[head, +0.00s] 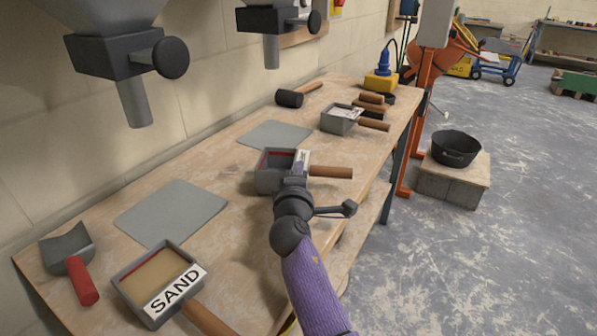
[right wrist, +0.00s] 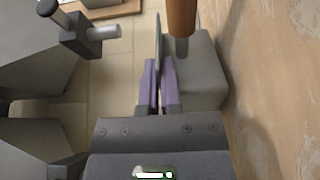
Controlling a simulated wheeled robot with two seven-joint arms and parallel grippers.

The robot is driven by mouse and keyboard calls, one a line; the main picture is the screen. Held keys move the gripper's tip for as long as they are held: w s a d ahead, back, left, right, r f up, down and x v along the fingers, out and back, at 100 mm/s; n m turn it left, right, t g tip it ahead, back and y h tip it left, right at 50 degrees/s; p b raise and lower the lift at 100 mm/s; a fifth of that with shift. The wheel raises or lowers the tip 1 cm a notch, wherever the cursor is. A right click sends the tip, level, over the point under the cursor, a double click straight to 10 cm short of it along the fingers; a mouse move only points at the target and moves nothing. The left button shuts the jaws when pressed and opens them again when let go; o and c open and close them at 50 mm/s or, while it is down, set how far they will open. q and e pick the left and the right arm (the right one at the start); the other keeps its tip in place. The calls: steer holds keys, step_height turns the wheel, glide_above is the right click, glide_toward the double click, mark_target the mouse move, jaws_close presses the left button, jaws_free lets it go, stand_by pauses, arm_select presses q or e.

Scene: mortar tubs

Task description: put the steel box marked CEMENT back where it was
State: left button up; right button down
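A grey steel box (head: 268,181) with a red line inside, a wooden handle (head: 331,172) and a partly covered white label (head: 303,160) is at the middle of the bench. Its label cannot be read here. My right gripper (head: 293,179) is at its near side. In the right wrist view my right gripper (right wrist: 160,85) has its purple fingers close on both sides of a thin grey plate at the box (right wrist: 207,75). Whether the box touches the bench is unclear. Another labelled steel box (head: 338,125) stands farther back; its label is too small to read. My left gripper is not in view.
A box marked SAND (head: 127,290) and a red-handled scoop (head: 70,262) are at the near end of the bench. Two grey mats (head: 170,212) (head: 274,134) lie bare. A mallet (head: 290,97) lies behind. Grey hoppers (head: 120,52) hang above the bench.

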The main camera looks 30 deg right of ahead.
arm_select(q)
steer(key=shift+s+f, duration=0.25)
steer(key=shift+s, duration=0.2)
arm_select(e)
steer(key=shift+f, duration=0.35)
arm_select(q)
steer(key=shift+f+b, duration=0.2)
steer(key=shift+b, duration=0.3)
arm_select(e)
steer(key=shift+f, duration=0.25)
steer(key=c, duration=0.8)
jaws_free()
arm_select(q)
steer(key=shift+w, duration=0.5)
arm_select(e)
steer(key=shift+o, duration=0.3)
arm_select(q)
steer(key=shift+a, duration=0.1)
